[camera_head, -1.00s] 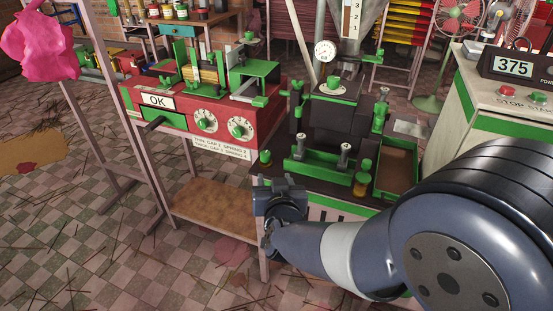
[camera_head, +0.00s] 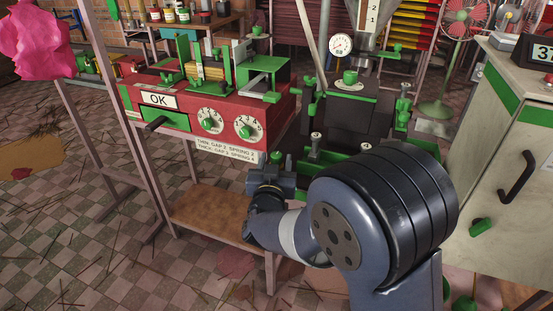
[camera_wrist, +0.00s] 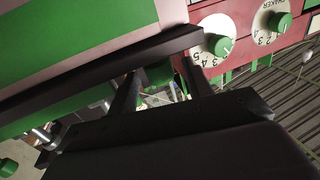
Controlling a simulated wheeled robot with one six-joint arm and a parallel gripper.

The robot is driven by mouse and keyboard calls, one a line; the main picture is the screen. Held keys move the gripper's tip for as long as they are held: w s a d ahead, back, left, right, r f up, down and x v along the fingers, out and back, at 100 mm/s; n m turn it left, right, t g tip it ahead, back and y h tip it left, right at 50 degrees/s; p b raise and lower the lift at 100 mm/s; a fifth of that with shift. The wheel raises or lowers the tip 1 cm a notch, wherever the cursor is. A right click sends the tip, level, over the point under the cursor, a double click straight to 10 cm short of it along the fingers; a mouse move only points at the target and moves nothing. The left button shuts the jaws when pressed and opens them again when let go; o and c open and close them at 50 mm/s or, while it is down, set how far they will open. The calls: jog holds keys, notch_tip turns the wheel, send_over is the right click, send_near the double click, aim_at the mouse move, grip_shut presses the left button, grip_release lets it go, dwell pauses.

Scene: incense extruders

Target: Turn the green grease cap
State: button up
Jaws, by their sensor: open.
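A round green cap (camera_head: 350,77) sits on a pale disc on top of the dark extruder (camera_head: 345,112), below a dial gauge. A smaller green-topped piece (camera_head: 277,157) shows just above my gripper at the bench edge. I cannot tell for sure which is the grease cap. My gripper (camera_head: 271,178) is below and left of the extruder, apart from the cap on its top. In the wrist view my gripper (camera_wrist: 160,82) is open, its dark fingers spread, with nothing clearly between them. My arm hides much of the bench.
A red control box (camera_head: 222,122) with two green-knobbed dials stands at left, above a brown shelf (camera_head: 215,212). A dial gauge (camera_head: 340,44) rises behind the extruder. A pale cabinet (camera_head: 500,150) with a dark handle closes off the right. The tiled floor at left is mostly free.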

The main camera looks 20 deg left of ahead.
jog(key=shift+w+a, duration=0.2)
jog(key=shift+w, duration=0.9)
jog(key=c, duration=1)
